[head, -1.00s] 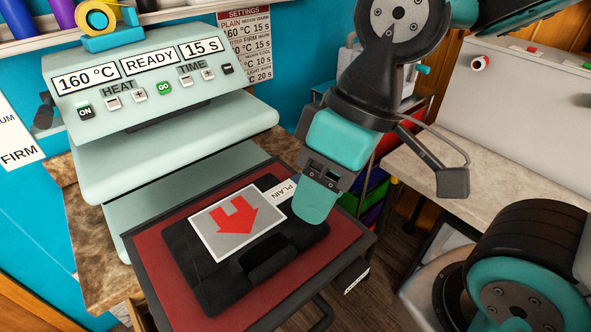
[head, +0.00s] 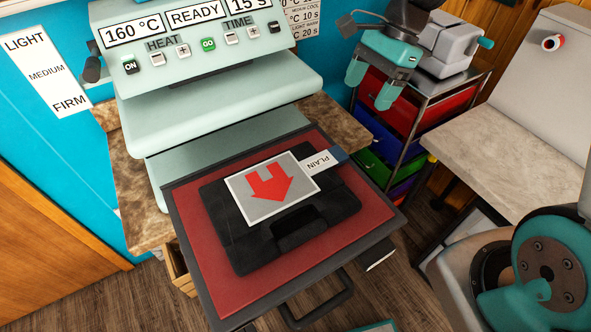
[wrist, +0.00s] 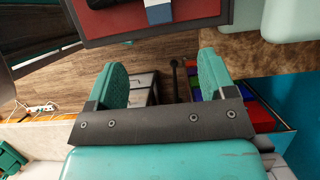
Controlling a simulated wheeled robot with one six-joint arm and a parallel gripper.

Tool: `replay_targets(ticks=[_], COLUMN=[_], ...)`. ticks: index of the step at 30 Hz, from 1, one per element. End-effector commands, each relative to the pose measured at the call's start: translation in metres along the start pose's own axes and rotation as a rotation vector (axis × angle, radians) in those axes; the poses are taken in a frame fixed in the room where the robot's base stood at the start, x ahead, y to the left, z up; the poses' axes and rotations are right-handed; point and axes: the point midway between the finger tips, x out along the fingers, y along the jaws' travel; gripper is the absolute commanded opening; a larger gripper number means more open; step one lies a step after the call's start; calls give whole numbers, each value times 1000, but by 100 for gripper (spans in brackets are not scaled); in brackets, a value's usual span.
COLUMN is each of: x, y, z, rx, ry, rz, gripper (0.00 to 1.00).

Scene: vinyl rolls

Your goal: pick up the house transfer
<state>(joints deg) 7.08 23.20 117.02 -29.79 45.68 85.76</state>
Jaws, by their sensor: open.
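The house transfer (head: 256,207), a grey sheet with a white border and a red house-like shape whose point faces me, lies flat on a folded black garment (head: 237,243). The garment lies on the red press platen (head: 211,268). My gripper (head: 371,87) is up at the right of the press, apart from the transfer. In the wrist view its two teal fingers (wrist: 163,82) are spread with nothing between them. The transfer does not show in the wrist view.
A "PLAIN" tag (head: 318,162) with a blue end touches the garment by the transfer. The heat press (head: 215,100) reads 160 °C, READY, 15 s, its upper part behind the platen. A drawer cart (head: 405,120) and a worktop (head: 510,150) stand at right.

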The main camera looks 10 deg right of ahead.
Motion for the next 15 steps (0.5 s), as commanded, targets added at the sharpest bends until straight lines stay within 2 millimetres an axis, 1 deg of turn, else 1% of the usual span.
replay_targets(ticks=[1,3,9,12,15], x=[13,29,71,85,93], y=[1,1,2,1,0], z=[2,2,2,2,1], rx=[-1,-2,-5,-4,-5], ry=[-3,-2,-2,-1,0], rz=[7,8,7,4,2], gripper=[77,77,77,77,77])
